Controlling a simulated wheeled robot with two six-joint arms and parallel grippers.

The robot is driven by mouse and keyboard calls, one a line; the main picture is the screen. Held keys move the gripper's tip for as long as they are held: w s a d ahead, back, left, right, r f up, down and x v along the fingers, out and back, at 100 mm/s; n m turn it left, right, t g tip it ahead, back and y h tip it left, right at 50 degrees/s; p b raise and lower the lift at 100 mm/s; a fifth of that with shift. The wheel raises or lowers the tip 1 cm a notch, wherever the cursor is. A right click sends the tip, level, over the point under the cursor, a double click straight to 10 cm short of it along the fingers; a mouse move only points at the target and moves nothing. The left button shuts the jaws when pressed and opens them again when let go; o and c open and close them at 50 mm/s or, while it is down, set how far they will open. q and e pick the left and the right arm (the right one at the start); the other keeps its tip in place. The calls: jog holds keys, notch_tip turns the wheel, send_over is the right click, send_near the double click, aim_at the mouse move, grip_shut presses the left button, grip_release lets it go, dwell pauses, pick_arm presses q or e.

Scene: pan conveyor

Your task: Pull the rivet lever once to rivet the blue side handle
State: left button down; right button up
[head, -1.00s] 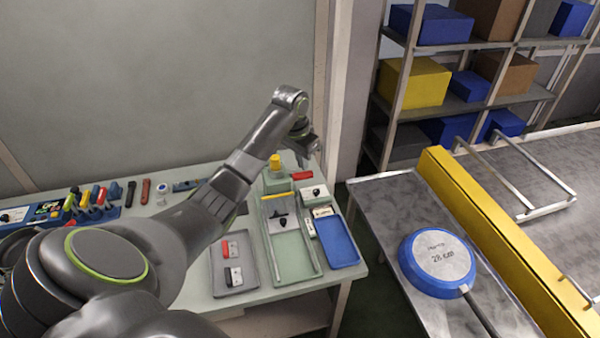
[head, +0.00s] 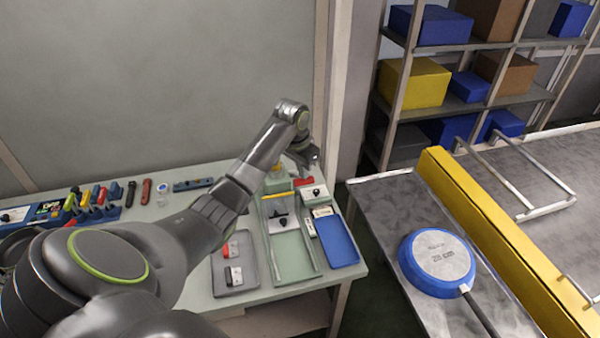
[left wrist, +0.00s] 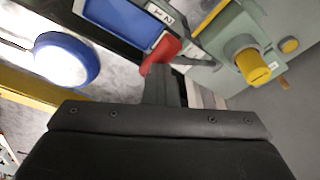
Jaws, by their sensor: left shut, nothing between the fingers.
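The green rivet press (head: 277,184) stands at the back of the workbench; its yellow top shows in the left wrist view (left wrist: 255,67). The red rivet lever (head: 304,181) sticks out on its right side and shows as a red grip in the left wrist view (left wrist: 165,50). My left gripper (head: 307,163) is shut and empty just above the lever. In the left wrist view its fingers (left wrist: 162,82) overlap the red grip's lower end; I cannot tell whether they touch. I cannot make out a blue side handle at the press. My right gripper is not in view.
A blue tray (head: 355,240) and a grey tray (head: 248,281) with red and grey parts lie on the bench. A blue pan (head: 472,266) lies upside down on the metal table at right, beside a yellow rail (head: 500,235). Tools line the bench's left.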

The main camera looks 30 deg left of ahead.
pick_arm(q)
jog(key=shift+s+d+f, duration=0.1)
jog(key=shift+d+f, duration=0.05)
jog(key=shift+f, duration=1.5)
jog(key=shift+f, duration=0.1)
jog(key=shift+s+d+f+b, duration=0.1)
jog(key=shift+s+d+f, duration=0.2)
jog(key=shift+f, duration=0.5)
jog(key=shift+s+d+f+b, duration=0.1)
jog(key=shift+s+d+f, duration=0.15)
jog(key=shift+f, duration=0.55)
jog(key=shift+s+d+f+b, duration=0.1)
jog(key=shift+s+d+f, duration=0.15)
jog(key=shift+f, duration=0.65)
jog(key=w+p+v, duration=0.1)
jog(key=v, duration=0.7)
jog(key=shift+w+d, duration=0.3)
jog(key=shift+w, duration=0.05)
